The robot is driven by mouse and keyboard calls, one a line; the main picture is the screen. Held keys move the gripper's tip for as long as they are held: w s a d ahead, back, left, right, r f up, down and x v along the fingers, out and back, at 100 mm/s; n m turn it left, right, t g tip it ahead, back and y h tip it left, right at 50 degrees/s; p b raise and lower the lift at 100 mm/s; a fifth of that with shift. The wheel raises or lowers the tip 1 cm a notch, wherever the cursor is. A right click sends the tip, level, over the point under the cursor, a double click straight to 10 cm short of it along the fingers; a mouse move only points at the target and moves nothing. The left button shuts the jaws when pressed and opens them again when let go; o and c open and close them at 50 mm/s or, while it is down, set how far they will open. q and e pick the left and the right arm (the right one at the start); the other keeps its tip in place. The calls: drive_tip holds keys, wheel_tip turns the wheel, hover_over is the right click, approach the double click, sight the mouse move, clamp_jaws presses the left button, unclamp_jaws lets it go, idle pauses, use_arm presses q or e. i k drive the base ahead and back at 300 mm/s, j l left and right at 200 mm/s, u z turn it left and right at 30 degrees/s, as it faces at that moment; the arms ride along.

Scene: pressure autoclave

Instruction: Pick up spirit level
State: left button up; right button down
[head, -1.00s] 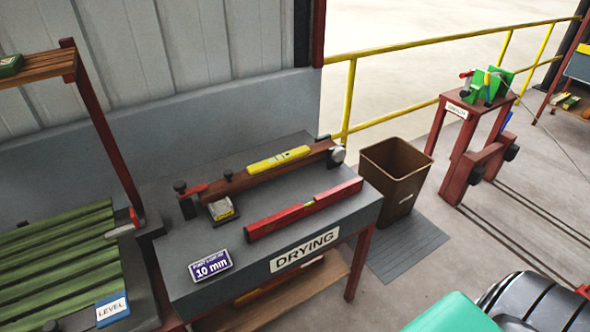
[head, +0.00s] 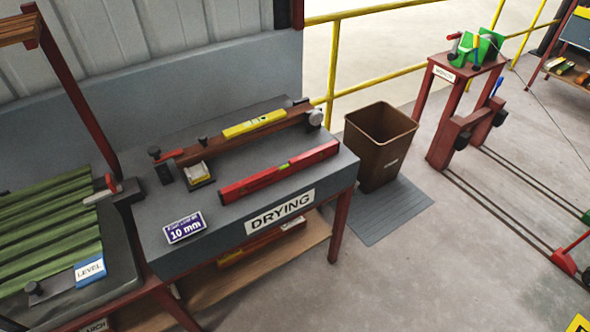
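A red spirit level (head: 280,172) lies flat along the front of the grey drying table (head: 225,226), behind the DRYING label. A shorter yellow level (head: 254,124) rests on top of a brown wooden bar (head: 233,139) with dark knobs, farther back on the same table. Another red and yellow bar (head: 262,243) lies on the shelf under the table, partly hidden by the table top. Neither of my grippers shows in the head view.
A purple "10 mm" sign (head: 185,228) stands at the table's front left. A green-slatted bench (head: 50,240) with a LEVEL card (head: 90,269) is at left. A brown bin (head: 379,146) stands to the right on a grey mat (head: 385,212). The floor in front right is mostly clear.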

sight(229, 194)
drive_tip(key=i+l+u, duration=0.25)
drive_tip(key=i, duration=0.2)
drive_tip(key=i+l+u, duration=0.3)
drive_tip(key=i+l, duration=0.1)
drive_tip(key=i, duration=0.05)
